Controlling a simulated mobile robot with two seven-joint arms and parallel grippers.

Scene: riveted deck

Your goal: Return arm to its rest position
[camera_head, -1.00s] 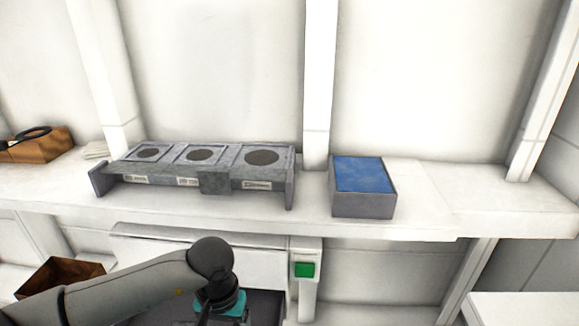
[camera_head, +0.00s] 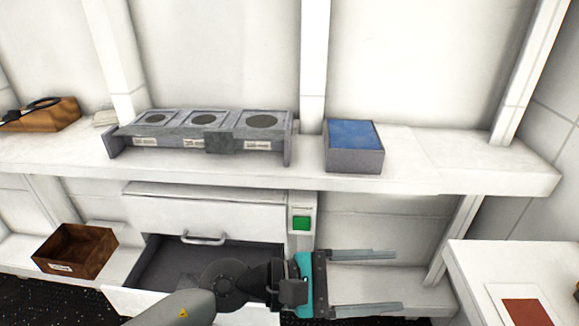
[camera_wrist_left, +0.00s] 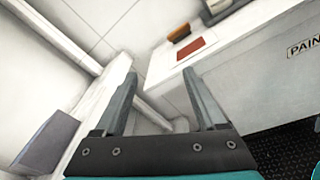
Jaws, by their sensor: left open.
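My left gripper (camera_head: 378,281) reaches in from the bottom left of the head view and points right. Its two long grey fingers are wide apart with nothing between them. It hangs below the white shelf, in front of the lower wall and right of the open drawer (camera_head: 165,270). In the left wrist view the same open fingers (camera_wrist_left: 160,82) show, with empty space between them. My right gripper is in neither view.
The shelf (camera_head: 420,165) carries a grey rack (camera_head: 207,145) with three round openings and a blue-topped box (camera_head: 353,155). A brown box (camera_head: 75,250) stands lower left. A white counter (camera_head: 480,262) with a red-centred panel (camera_head: 527,312) is at right.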

